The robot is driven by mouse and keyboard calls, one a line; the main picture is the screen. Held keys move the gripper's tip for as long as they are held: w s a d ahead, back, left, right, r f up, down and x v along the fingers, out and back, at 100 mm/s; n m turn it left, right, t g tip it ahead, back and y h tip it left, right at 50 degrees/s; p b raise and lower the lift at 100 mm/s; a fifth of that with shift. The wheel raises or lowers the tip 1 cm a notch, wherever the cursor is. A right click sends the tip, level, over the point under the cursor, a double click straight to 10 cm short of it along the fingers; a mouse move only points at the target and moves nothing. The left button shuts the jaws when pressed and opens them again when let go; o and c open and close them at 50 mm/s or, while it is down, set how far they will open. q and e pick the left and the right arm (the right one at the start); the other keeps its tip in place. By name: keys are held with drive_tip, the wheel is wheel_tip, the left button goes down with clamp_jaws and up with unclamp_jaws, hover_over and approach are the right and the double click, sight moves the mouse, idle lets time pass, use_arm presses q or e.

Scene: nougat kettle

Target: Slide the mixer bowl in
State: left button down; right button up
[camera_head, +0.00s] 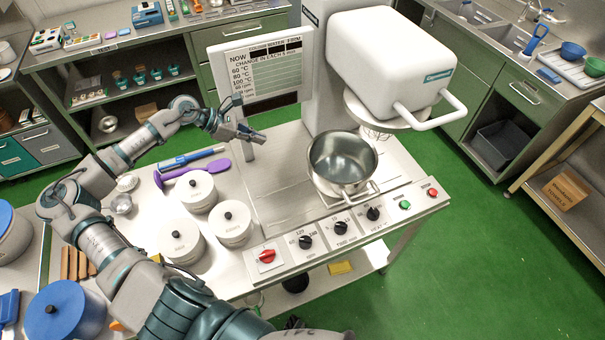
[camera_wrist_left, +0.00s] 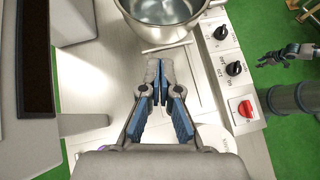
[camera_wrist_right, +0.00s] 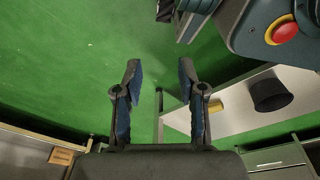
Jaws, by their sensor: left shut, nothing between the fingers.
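The steel mixer bowl (camera_head: 342,162) stands upright on the metal worktop, in front and left of the white mixer head (camera_head: 392,65). A wire whisk (camera_head: 377,136) shows partly under the head. The bowl has a looped front handle. My left gripper (camera_head: 252,135) is shut and empty, above the worktop left of the bowl. In the left wrist view its fingertips (camera_wrist_left: 158,82) point toward the bowl (camera_wrist_left: 165,12) and a bar-like handle at its near side, apparently short of them. My right gripper (camera_wrist_right: 160,70) is open and empty over the green floor, outside the head view.
White lidded pots (camera_head: 182,241) and a purple spoon (camera_head: 193,168) lie left of the bowl. A sign panel (camera_head: 262,72) stands behind. The control panel with knobs (camera_head: 340,228) and a red switch (camera_head: 267,256) runs along the front edge.

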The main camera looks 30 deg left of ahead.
use_arm(q)
wheel_tip(320, 180, down, 12)
drive_tip(key=b, duration=0.9)
drive_tip(key=w+d+r+p+x, duration=0.1)
drive_tip(key=r+p+x, duration=0.1)
drive_tip(key=x, duration=1.1)
drive_tip(key=shift+d, duration=0.35)
use_arm(e)
drive_tip(key=f, duration=0.1)
drive_tip(key=w+f, duration=0.1)
drive_tip(key=f, duration=0.1)
drive_tip(key=w+f, duration=0.1)
drive_tip(key=f, duration=0.1)
drive_tip(key=shift+w+a, duration=0.15)
use_arm(q)
drive_tip(key=shift+w, duration=0.2)
